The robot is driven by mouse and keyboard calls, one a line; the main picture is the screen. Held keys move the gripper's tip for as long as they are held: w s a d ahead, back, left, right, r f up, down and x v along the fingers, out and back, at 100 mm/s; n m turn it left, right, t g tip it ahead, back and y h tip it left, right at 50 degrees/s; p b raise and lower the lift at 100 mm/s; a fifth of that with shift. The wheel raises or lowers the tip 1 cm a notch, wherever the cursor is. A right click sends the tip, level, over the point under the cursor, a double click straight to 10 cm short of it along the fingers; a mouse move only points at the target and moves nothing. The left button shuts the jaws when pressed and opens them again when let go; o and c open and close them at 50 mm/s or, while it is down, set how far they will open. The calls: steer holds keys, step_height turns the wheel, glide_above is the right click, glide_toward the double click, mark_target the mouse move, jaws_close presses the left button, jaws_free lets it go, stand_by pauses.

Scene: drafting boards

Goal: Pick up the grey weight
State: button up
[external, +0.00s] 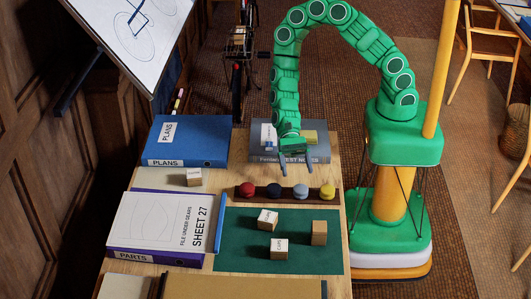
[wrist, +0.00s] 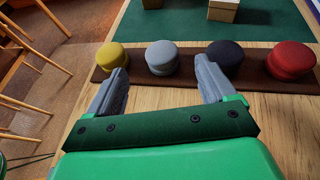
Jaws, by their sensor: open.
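The grey weight (external: 300,191) is a round, light grey puck on a dark brown strip (external: 240,196), with a dark blue weight (external: 273,191) and a yellow weight (external: 327,192) on either side. In the wrist view the grey weight (wrist: 162,57) shows just beyond and between my fingertips, apart from both. The yellow weight (wrist: 111,56) is to its left and the dark blue one (wrist: 225,54) to its right. My gripper (external: 297,169) is open and empty, pointing down behind the strip; it also shows in the wrist view (wrist: 160,68).
A red weight (external: 247,190) ends the row. Labelled blocks (external: 279,248) and a plain block (external: 319,233) stand on the green mat (external: 235,240). A grey binder (external: 262,155) lies beneath my arm, a blue binder (external: 190,140) left of it.

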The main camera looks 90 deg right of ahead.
mark_target(301, 188)
steer(key=shift+x, duration=2.9)
steer(key=shift+w, duration=0.1)
steer(key=c, duration=1.5)
steer(key=shift+c, duration=0.2)
